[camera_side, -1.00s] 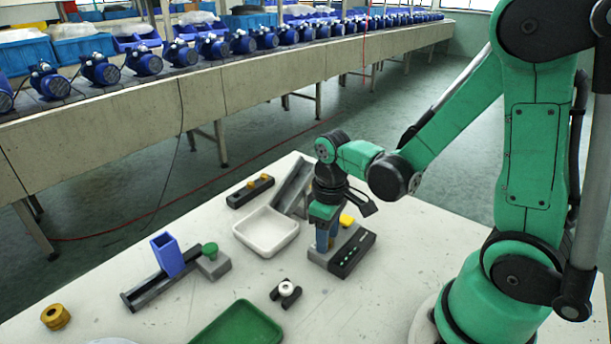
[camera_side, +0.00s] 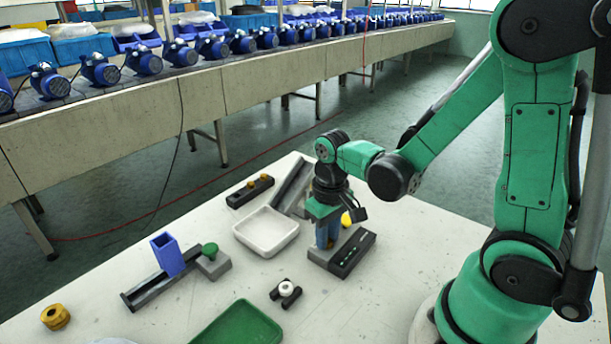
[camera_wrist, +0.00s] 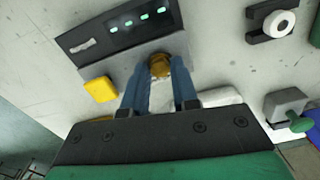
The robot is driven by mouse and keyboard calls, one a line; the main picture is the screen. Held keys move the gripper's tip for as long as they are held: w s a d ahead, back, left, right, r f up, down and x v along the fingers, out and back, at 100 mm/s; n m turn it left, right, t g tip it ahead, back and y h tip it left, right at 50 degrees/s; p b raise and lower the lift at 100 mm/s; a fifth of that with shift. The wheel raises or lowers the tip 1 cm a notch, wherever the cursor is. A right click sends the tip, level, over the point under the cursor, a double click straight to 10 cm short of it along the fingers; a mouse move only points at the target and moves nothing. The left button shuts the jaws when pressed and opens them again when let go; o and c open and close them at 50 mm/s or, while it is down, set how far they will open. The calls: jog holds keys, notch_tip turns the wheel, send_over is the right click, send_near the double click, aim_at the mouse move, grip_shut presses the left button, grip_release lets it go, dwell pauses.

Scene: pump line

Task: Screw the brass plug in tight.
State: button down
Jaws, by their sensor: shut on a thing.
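The brass plug (camera_wrist: 159,66) shows between the blue fingertips of my gripper (camera_wrist: 160,75) in the wrist view. My gripper is shut on it, pointing down at a grey block with a dark front panel (camera_side: 352,256). In the side view my gripper (camera_side: 326,242) stands over this block and its fingers hide the plug. The panel carries several lit green lamps (camera_wrist: 128,22). How deep the plug sits cannot be seen.
A white tray (camera_side: 266,251) stands left of the block. A dark holder with brass pieces (camera_side: 250,191) lies behind.

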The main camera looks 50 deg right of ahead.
jog(key=m, duration=0.3)
jog(key=shift+m, duration=0.6)
jog(key=m, duration=0.4)
jog(key=shift+m, duration=1)
jog(key=m, duration=0.2)
jog(key=shift+m, duration=0.3)
jog(key=m, duration=0.4)
jog(key=shift+m, duration=0.3)
